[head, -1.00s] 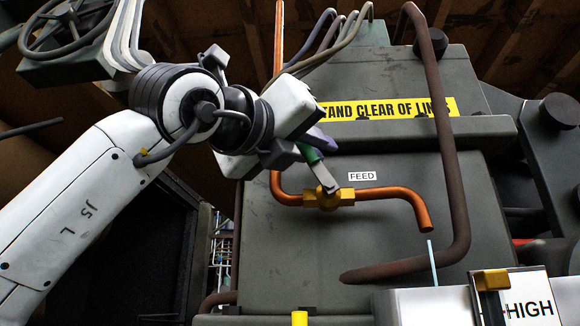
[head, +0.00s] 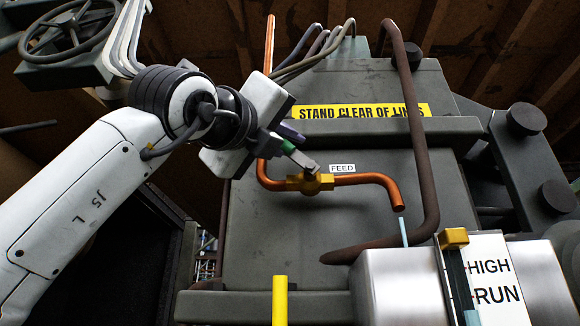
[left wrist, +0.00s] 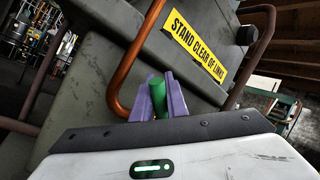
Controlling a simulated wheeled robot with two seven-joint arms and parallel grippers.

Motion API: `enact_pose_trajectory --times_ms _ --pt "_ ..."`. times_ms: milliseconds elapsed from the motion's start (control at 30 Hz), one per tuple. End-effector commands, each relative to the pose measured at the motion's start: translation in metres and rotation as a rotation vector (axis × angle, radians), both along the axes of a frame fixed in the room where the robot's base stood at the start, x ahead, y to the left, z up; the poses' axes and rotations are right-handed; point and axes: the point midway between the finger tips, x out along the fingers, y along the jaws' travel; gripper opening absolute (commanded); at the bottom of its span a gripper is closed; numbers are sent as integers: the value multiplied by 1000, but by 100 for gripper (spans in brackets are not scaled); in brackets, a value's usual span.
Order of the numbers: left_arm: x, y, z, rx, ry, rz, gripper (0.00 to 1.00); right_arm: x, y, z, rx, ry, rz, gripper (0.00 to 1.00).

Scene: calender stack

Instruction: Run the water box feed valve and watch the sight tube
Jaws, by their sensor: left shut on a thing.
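The feed valve (head: 310,183) has a brass body on a copper pipe, beside a FEED label (head: 342,168). Its lever has a green grip (head: 288,147) and leans up and left. My left gripper (head: 290,136) is shut on the grip; the left wrist view shows its purple fingers on both sides of the green grip (left wrist: 158,95). Pale blue water (head: 403,230) runs from the pipe's downturned end. The sight tube (head: 458,275), with a yellow cap, stands beside a plate (head: 490,290) marked HIGH and RUN. Pale blue shows low in the tube. My right gripper is not in view.
A steel box (head: 398,292) stands under the outlet. A dark bent pipe (head: 422,130) runs down in front of the grey machine, near the copper outlet. A yellow post (head: 279,302) rises at the bottom. A handwheel (head: 70,28) is at upper left.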

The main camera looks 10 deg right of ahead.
Motion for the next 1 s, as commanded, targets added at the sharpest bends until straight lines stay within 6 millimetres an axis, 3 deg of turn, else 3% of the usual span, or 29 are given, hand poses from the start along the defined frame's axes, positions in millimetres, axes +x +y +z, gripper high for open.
enact_pose_trajectory --times_ms 67,100,200,567,733,1000 --pt "0 1 1 -1 -2 0 0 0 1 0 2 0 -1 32" --pt "0 1 1 -2 -3 0 18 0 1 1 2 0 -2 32" --pt "0 1 1 -1 -2 1 32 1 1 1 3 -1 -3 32" --pt "-4 3 -3 -1 -3 0 32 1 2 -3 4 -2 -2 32" --pt "-24 17 -16 -1 -6 1 32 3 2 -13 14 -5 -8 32" --pt "-63 43 -35 -1 -5 0 32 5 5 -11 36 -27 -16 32"
